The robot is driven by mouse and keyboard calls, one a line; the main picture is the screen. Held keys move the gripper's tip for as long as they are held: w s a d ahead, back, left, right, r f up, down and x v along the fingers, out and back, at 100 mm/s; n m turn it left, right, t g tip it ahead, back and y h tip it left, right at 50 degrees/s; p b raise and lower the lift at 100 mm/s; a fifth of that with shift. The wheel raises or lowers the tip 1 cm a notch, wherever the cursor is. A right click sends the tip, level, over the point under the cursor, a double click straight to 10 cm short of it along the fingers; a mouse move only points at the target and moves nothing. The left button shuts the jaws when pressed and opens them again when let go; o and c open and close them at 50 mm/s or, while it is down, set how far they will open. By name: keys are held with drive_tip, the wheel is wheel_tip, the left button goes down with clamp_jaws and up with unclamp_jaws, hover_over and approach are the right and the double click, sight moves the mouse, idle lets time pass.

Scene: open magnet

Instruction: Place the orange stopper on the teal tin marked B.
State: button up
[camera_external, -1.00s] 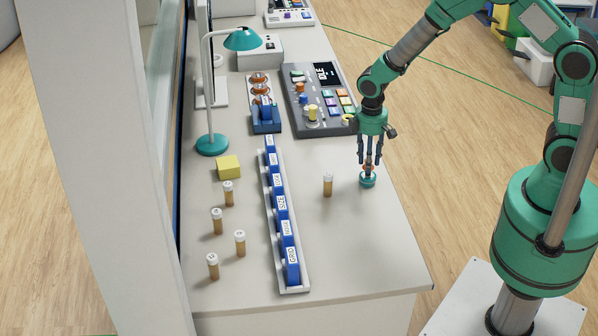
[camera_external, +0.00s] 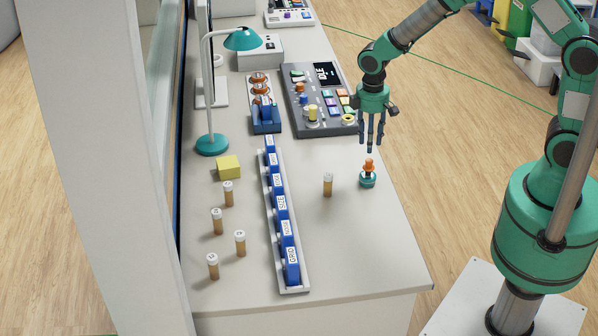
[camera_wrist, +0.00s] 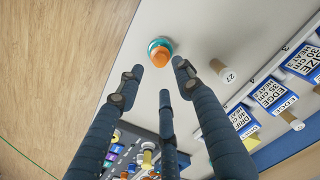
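The orange stopper (camera_external: 369,164) sits upright on top of the small teal tin (camera_external: 367,180) near the right edge of the table. In the wrist view the orange stopper (camera_wrist: 160,58) lies over the teal tin (camera_wrist: 154,44), whose rim shows around it. The letter on the tin is not readable. My gripper (camera_external: 371,146) is above the stopper, fingers pointing down, apart from it and empty. In the wrist view its fingers (camera_wrist: 160,82) are spread, with nothing between them.
A rack of blue labelled blocks (camera_external: 294,290) runs along the table, with several vials and a yellow block (camera_external: 228,167) beyond. A control panel (camera_external: 294,115) lies behind. The front right table area is clear.

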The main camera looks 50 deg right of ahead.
drive_tip(key=shift+r+p, duration=0.3)
drive_tip(key=shift+r, duration=1.9)
drive_tip(key=shift+r, duration=0.1)
drive_tip(key=s+d+r+m+t, duration=0.1)
drive_tip(key=s+d+r, duration=0.1)
drive_tip(key=s+r, duration=0.35)
drive_tip(key=s+d+r+m+t, duration=0.1)
drive_tip(key=s+d+r, duration=0.1)
drive_tip(key=r, duration=0.6)
drive_tip(key=s+d+r+m+t, duration=0.1)
drive_tip(key=s+d+r, duration=0.15)
drive_tip(key=r, duration=0.45)
drive_tip(key=s+d+r+m+t, duration=0.1)
drive_tip(key=s+r, duration=0.3)
drive_tip(key=s, duration=0.5)
drive_tip(key=s+d+r+m+t, duration=0.1)
drive_tip(key=s+r, duration=0.3)
drive_tip(key=s, duration=0.5)
drive_tip(key=shift+s+d+r+m+t, duration=0.2)
drive_tip(key=shift+s+d+m+t, duration=0.15)
drive_tip(key=shift+d, duration=0.55)
